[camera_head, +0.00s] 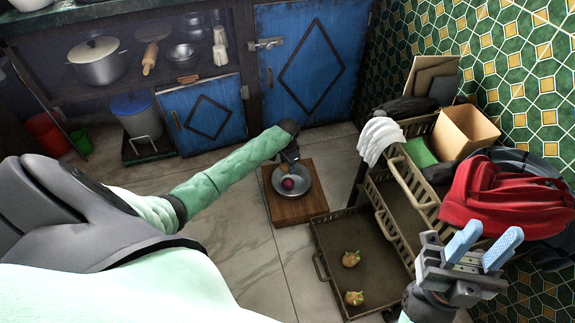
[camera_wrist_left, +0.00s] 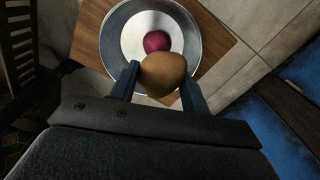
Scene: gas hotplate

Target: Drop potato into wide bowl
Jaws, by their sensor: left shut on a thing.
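The wide bowl (camera_head: 289,192) is a shallow metal bowl on a wooden board on the floor. In the left wrist view the bowl (camera_wrist_left: 113,40) holds a dark red round thing (camera_wrist_left: 156,31), perhaps an onion. My left gripper (camera_head: 288,162) is above the bowl. In the left wrist view its two fingers (camera_wrist_left: 158,80) are shut on a brown potato (camera_wrist_left: 163,74), which covers part of the bowl's near side. The potato's height above the bowl is hard to tell. My right gripper (camera_head: 482,247) is at the lower right, its blue fingers spread apart and empty.
The wooden board (camera_head: 285,211) lies on the tiled floor. A basket rack (camera_head: 403,190) with a red cloth (camera_head: 505,198) stands at the right. Blue cabinet doors (camera_head: 307,60) are behind.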

